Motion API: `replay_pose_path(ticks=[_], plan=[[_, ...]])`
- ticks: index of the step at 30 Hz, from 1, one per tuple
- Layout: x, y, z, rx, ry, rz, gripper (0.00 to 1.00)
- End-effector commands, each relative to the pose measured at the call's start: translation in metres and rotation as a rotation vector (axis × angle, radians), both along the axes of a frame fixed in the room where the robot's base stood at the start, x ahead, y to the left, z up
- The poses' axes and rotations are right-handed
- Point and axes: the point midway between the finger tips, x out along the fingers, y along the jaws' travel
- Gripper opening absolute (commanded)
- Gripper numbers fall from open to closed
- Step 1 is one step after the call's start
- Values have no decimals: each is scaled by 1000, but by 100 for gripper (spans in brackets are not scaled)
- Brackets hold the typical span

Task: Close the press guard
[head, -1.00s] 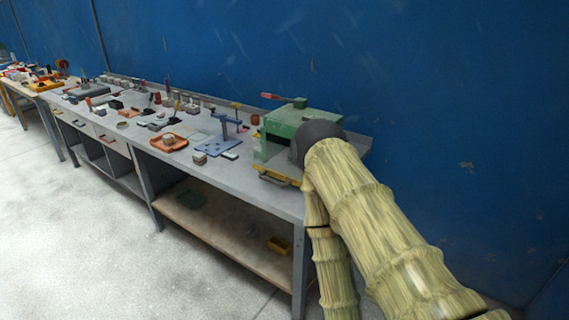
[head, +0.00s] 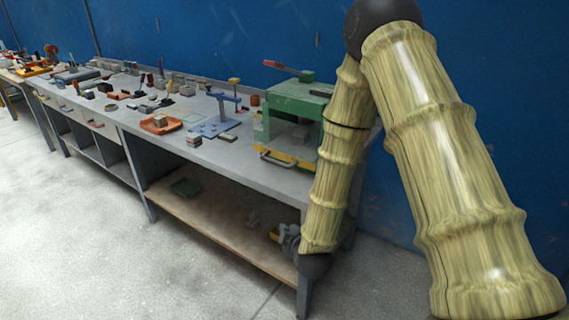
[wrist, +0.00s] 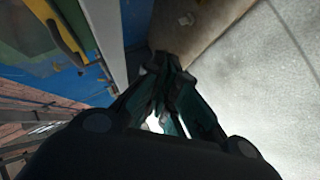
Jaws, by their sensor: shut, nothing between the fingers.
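The green press (head: 297,98) stands at the right end of the grey bench, its front opening partly in view with a grey block inside. A yellow guard bar (head: 290,160) with a grey handle (head: 277,161) lies low along the press's front edge, below the opening. The yellow bar also shows at the upper left of the wrist view (wrist: 52,27). My gripper (head: 287,236) is below the bench top, in front of the lower shelf, apart from the guard. In the wrist view its dark fingers (wrist: 167,66) are together and empty. My arm hides the press's right side.
The bench top (head: 235,160) holds a blue fixture (head: 222,115), an orange tray (head: 161,124) and several small blocks left of the press. The lower shelf (head: 215,212) and a bench leg (head: 303,285) are close to my gripper. The floor in front is clear.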

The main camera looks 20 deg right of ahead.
Motion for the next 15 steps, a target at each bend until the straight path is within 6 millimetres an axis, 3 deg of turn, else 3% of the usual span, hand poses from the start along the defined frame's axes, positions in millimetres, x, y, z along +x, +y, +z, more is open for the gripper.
replay_pose_path(ticks=[1, 6, 10, 15], plan=[[21, -2, 16, -66, -77, 21, 0], [66, -8, 87, -302, -280, 59, 0], [83, -12, 129, -438, -378, 55, 0], [92, -16, 157, -528, -436, 46, 0]])
